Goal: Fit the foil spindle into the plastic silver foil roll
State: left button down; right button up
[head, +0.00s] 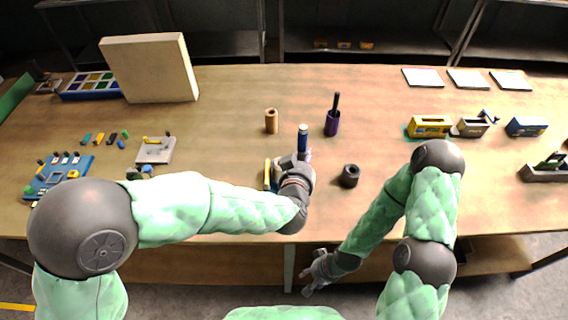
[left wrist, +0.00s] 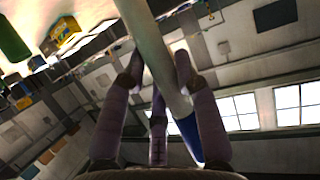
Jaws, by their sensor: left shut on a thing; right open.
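My left gripper (head: 301,161) is shut on a slim upright rod, blue with a pale end, which looks like the foil spindle (head: 303,138). In the left wrist view the spindle (left wrist: 150,45) is a long pale grey rod with a blue part, running between the fingers (left wrist: 160,85). A small pale patch (head: 308,155) shows right beside the left gripper; I cannot tell whether it is the silver foil roll. My right gripper (head: 318,272) is open and empty, low in front of the table edge.
A brown roll (head: 271,121), a purple roll (head: 332,125) with a dark rod standing in it, and a black roll (head: 349,176) stand near the left gripper. A yellow item (head: 267,174) lies partly hidden beside it. The table (head: 230,95) is clear behind the rolls.

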pick_arm(q)
jog(key=w+a+f+b, duration=0.2)
jog(key=w+f, duration=0.4)
jog(key=w+a+f+b, duration=0.3)
jog(key=w+f, duration=0.3)
jog(key=shift+a+f, duration=0.25)
jog(key=shift+f, duration=0.05)
jog(key=shift+w+f, duration=0.1)
jog(key=shift+f+b, duration=0.45)
jog(key=shift+f, duration=0.1)
jog(key=c, duration=0.9)
grip_release()
jog(key=shift+c, duration=0.2)
